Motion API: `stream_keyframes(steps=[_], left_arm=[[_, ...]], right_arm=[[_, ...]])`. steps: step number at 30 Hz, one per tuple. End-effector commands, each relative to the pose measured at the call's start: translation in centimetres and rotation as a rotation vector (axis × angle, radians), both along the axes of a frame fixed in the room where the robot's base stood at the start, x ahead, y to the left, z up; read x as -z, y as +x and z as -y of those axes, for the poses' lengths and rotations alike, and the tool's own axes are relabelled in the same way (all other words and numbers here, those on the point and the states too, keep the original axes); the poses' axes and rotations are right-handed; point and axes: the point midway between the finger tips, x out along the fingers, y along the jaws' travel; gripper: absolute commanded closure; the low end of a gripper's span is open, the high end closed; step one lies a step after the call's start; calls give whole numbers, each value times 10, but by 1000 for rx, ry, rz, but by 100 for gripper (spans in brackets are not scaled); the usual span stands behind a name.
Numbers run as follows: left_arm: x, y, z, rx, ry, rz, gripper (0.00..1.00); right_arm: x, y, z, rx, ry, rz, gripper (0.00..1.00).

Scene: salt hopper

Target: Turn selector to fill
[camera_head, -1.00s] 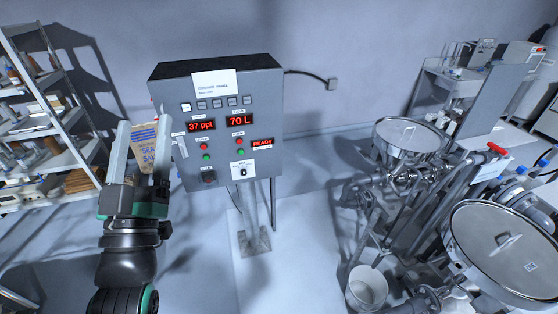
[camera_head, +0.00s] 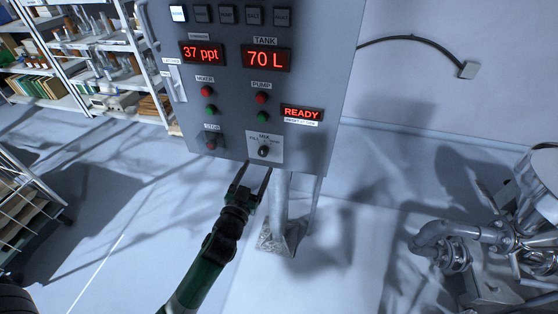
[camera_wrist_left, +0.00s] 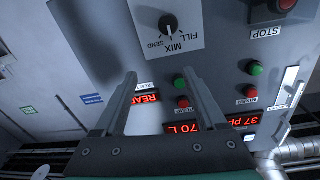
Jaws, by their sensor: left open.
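The selector knob (camera_head: 264,151) is a small black knob on a white plate (camera_head: 278,158) low on the grey control panel (camera_head: 225,125). In the left wrist view the knob (camera_wrist_left: 168,22) shows upside down, with FILL, MIX and SEND printed around it. Its light mark seems to point towards MIX, though it is small. My left gripper (camera_head: 257,170) is open and empty, just below the plate in the head view. In the left wrist view its fingers (camera_wrist_left: 160,74) stand apart, and the knob lies beyond their tips, not between them. My right gripper is not in view.
The red stop button (camera_head: 211,145) is left of the knob; mixer and pump buttons (camera_head: 262,98) and red displays (camera_head: 266,59) sit above. The panel stands on a post (camera_head: 281,205). Shelves (camera_head: 85,45) are at left, steel piping (camera_head: 455,240) at right. Floor between is clear.

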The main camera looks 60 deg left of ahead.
Motion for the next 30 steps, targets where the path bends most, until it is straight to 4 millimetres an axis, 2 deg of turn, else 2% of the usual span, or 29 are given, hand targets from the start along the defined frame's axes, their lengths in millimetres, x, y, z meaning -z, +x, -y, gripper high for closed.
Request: stream_keyframes(steps=[1, 3, 6, 13, 17, 24, 30], left_arm=[[25, -6, -3, -12, -5, -12, 27], [37, -11, -7, -23, -10, -19, 27], [42, -13, -11, -34, -9, -20, 27], [38, -8, -16, -34, -9, -17, 27], [37, 7, -31, -35, -8, -16, 27], [39, 47, -67, -34, -9, -17, 27], [39, 68, -87, -33, -9, -18, 27]], right_arm=[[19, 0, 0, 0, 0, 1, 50], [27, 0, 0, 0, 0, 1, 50], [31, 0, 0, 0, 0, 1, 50], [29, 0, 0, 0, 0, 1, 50], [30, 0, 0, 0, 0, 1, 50], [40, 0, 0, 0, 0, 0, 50], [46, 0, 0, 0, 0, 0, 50]])
